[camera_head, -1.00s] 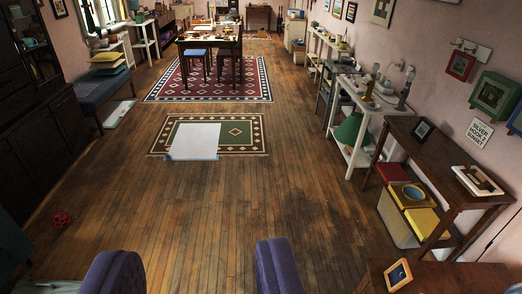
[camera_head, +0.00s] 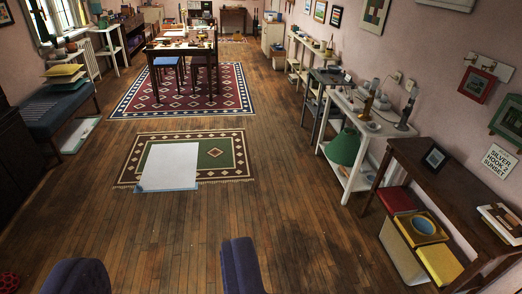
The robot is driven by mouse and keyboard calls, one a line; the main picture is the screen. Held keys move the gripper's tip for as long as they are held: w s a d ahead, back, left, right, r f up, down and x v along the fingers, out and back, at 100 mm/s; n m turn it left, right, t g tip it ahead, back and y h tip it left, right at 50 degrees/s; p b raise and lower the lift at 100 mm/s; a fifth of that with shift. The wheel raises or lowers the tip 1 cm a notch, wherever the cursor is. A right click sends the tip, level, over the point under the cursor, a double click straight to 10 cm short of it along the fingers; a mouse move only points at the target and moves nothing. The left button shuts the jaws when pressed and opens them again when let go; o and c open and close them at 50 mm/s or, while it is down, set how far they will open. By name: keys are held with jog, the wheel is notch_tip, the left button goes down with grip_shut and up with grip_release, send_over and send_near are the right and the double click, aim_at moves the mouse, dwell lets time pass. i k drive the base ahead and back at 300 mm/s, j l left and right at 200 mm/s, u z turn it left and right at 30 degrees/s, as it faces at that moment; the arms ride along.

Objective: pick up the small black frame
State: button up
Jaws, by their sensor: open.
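The small black frame (camera_head: 435,157) stands tilted back on top of the dark brown side table (camera_head: 452,188) along the right wall, with a pale picture inside a dark border. My gripper (camera_head: 158,262) shows as two purple fingers at the bottom edge, left of centre. The fingers are wide apart with only floor visible between them. They are well to the left of the frame and apart from it. Nothing covers the frame.
A white shelf table (camera_head: 365,127) with a green cone-shaped shade (camera_head: 343,148) stands beyond the side table. Yellow and red boxes sit under the side table. The wooden floor ahead is clear, with a patterned rug (camera_head: 222,152) and white sheet (camera_head: 168,165) on it.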

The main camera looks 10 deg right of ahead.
aim_at(435, 159)
jog(key=i+l+z, duration=0.2)
jog(key=i, duration=0.55)
jog(key=i+j+z, duration=0.2)
jog(key=i, duration=0.55)
jog(key=i+z, duration=0.2)
jog(key=i, duration=0.55)
